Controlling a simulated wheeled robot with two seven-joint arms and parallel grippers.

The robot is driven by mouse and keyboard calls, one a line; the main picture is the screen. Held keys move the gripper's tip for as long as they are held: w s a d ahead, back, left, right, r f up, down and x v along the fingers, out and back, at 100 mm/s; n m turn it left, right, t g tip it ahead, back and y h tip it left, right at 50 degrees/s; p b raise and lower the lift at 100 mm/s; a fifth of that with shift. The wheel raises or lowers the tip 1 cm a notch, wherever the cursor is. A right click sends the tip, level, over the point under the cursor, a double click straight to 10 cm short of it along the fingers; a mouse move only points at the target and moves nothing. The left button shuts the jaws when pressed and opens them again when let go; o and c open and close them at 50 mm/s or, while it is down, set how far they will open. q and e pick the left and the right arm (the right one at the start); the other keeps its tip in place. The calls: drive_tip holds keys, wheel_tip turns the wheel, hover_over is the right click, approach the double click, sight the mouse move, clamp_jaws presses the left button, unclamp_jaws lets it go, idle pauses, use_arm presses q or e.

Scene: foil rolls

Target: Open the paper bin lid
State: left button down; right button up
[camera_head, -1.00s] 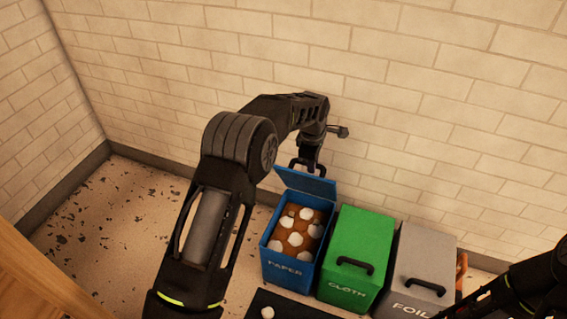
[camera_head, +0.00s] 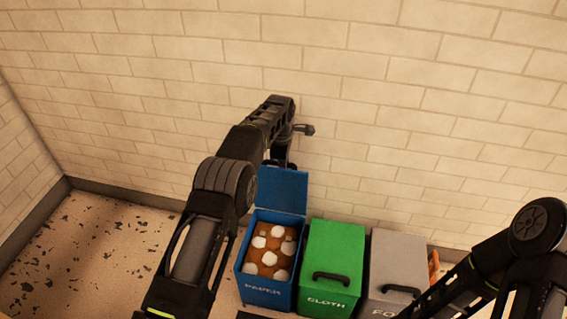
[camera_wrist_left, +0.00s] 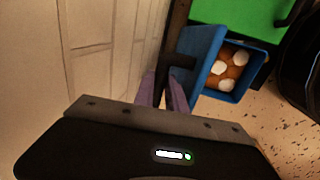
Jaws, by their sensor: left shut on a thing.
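The blue paper bin (camera_head: 268,296) stands at the left of the row of bins, with white lumps on brown contents inside. Its blue lid (camera_head: 282,190) is raised steeply at the back, against the wall side. My left gripper (camera_head: 282,160) is at the lid's top edge, and its fingers are mostly hidden there. In the left wrist view, the purple-grey fingers of my left gripper (camera_wrist_left: 163,95) are shut around the dark lid handle, and the lid (camera_wrist_left: 196,58) stands open beside the bin's opening. My right arm enters from the right, with its gripper out of the picture.
The green cloth bin (camera_head: 335,255) and the grey foil bin (camera_head: 398,262) stand to the right with lids down. An orange item (camera_head: 433,265) shows beside the grey bin. The brick wall (camera_head: 400,100) is close behind. Speckled floor (camera_head: 80,250) is open at left.

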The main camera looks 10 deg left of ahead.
use_arm(q)
drive_tip(key=shift+s+f, duration=0.1)
drive_tip(key=shift+f, duration=0.1)
drive_tip(key=c, duration=1.4)
unclamp_jaws()
drive_tip(key=shift+o, duration=0.2)
drive_tip(key=shift+r, duration=0.1)
wheel_tip(320, 180, up, 8)
drive_tip(key=s+p, duration=0.1)
drive_tip(key=shift+s+f, duration=0.15)
drive_tip(key=shift+f, duration=0.05)
drive_tip(key=shift+s, duration=0.1)
